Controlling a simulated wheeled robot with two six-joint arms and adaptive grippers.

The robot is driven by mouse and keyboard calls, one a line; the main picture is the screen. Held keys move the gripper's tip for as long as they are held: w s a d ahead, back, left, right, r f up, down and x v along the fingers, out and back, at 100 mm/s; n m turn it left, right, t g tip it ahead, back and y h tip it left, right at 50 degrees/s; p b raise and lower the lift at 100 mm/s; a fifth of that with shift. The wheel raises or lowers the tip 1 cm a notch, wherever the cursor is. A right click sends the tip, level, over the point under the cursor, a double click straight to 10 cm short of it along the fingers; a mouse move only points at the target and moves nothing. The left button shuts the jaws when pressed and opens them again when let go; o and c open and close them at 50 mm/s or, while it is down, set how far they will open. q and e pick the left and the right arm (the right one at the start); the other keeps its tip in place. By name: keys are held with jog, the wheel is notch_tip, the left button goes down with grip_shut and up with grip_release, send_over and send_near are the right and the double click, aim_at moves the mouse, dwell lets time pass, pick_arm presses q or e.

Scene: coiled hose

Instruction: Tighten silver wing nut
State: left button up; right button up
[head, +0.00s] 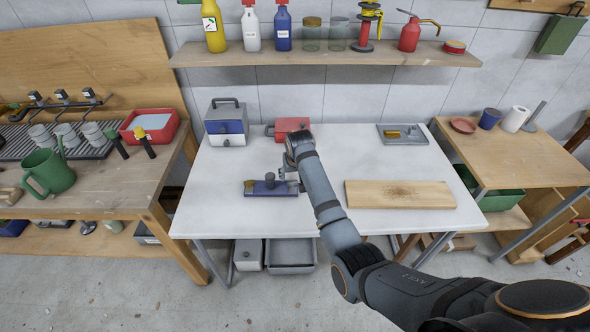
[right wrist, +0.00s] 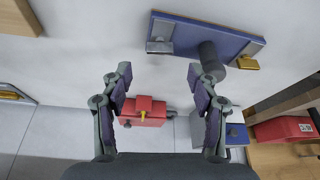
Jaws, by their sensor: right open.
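A blue plate (head: 270,188) lies on the white table and carries a dark upright post (head: 270,180) in its middle. In the right wrist view the plate (right wrist: 190,32) has a silver wing nut (right wrist: 160,46) near its left end and a brass-coloured one (right wrist: 246,63) near its right end; the post (right wrist: 209,58) stands between. My right gripper (head: 284,175) is above the plate's right end in the head view. In the right wrist view its open fingers (right wrist: 160,80) are apart and empty, with the silver wing nut ahead of the gap. My left gripper is not in view.
A red box (head: 291,125) and a blue-grey box (head: 226,122) stand at the back of the white table (head: 340,155). A wooden board (head: 400,194) and a grey tray (head: 403,134) lie to the right. The table left of the plate is clear.

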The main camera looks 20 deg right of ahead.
jog(key=v, duration=0.5)
jog(key=shift+s+r, duration=0.15)
jog(key=shift+r, duration=0.2)
jog(key=s+d+f, duration=0.4)
jog(key=s+f, duration=0.3)
jog(key=s, duration=0.5)
jog(key=s+d+n, duration=0.2)
jog(key=s, duration=1.8)
notch_tip(320, 180, down, 26)
jog(key=s+d+g, duration=0.2)
jog(key=s+d+f+g, duration=0.1)
jog(key=s+f, duration=1.5)
jog(key=s, duration=0.2)
jog(key=shift+s, duration=0.2)
